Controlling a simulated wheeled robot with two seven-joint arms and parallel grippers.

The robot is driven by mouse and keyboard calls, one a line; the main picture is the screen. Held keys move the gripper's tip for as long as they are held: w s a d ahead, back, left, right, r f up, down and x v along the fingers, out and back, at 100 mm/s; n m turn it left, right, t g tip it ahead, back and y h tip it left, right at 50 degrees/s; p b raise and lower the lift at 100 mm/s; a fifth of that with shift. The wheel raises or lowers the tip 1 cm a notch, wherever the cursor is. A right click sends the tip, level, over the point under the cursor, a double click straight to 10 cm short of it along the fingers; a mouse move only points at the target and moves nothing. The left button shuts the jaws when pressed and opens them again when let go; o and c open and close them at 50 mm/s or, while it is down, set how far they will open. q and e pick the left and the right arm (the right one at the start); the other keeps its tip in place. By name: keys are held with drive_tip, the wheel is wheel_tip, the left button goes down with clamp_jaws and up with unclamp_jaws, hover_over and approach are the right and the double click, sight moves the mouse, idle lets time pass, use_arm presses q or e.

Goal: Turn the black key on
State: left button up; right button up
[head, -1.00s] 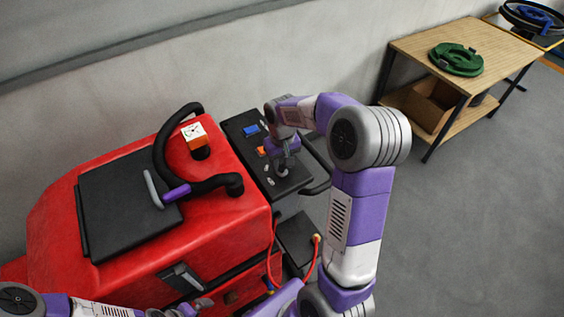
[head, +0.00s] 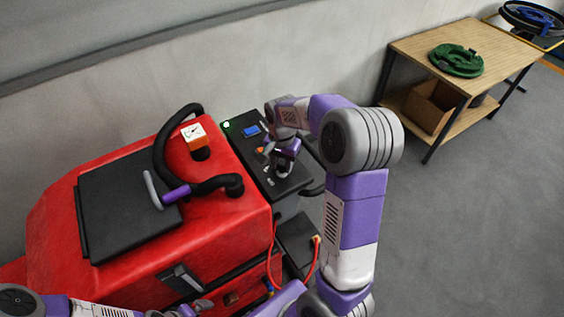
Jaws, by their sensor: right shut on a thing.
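The black control panel (head: 293,183) sits at the right end of the red scrubber machine. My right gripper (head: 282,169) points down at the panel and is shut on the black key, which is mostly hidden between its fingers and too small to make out. A green light (head: 226,125) glows at the panel's far left corner. A blue display (head: 251,131) and an orange part (head: 260,150) lie beside the gripper. My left gripper (head: 196,308) is low at the bottom edge by the machine's front, and its jaws are not clear.
The floor between is clear.

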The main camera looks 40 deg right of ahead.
sight(282, 165)
drive_tip(key=shift+d+m, duration=0.1)
drive_tip(key=shift+m, duration=0.4)
drive_tip(key=o, duration=1)
drive_tip(key=shift+o, duration=0.2)
wheel_tip(282, 165, up, 8)
drive_tip(key=shift+f, duration=0.15)
